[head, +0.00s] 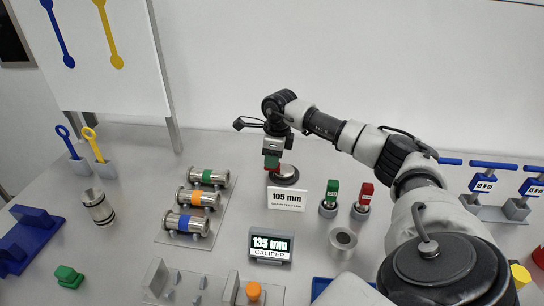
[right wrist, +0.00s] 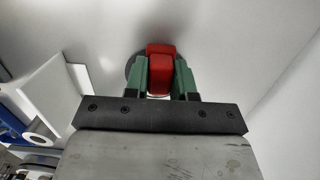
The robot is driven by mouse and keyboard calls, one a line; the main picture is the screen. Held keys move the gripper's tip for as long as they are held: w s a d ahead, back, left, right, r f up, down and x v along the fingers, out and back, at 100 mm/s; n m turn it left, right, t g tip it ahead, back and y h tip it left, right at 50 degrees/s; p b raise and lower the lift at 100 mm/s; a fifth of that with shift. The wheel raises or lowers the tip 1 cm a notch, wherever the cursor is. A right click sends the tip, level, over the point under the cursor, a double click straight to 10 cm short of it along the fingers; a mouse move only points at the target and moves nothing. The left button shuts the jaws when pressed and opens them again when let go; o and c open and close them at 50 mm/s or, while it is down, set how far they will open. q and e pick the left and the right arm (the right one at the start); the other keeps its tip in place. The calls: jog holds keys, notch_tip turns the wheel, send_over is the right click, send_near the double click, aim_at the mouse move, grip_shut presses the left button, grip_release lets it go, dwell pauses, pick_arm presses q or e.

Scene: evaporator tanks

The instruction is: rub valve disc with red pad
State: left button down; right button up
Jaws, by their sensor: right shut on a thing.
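My right gripper (head: 271,163) points down near the back of the table, its green fingertips shut on the red pad (head: 274,170). In the right wrist view the red pad (right wrist: 160,72) sits between the two green fingers of the gripper (right wrist: 162,80). The round grey metal valve disc (head: 286,174) lies on the table under and just right of the pad. In the right wrist view the disc's dark rim (right wrist: 131,70) shows behind the pad and fingers, which hide most of it. I cannot tell whether the pad touches the disc. My left gripper is not in view.
A "105 mm" sign (head: 288,199) stands just in front of the disc. Green (head: 333,191) and red (head: 366,194) blocks in holders stand to its right. A caliper display (head: 270,245) reads 135 mm. Banded metal cylinders (head: 198,199) lie on a rack at left.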

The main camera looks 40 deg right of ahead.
jog(key=r, duration=0.1)
jog(key=r+p, duration=0.1)
jog(key=r, duration=0.2)
jog(key=shift+s+d+p, duration=0.2)
jog(key=shift+s+p, duration=0.05)
jog(key=shift+p, duration=0.1)
jog(key=shift+r, duration=0.4)
notch_tip(320, 180, up, 2)
jog(key=shift+w+r+p, duration=0.1)
jog(key=shift+w+p, duration=0.05)
jog(key=shift+p, duration=0.95)
jog(key=shift+r+p, duration=0.3)
jog(key=shift+r, duration=0.15)
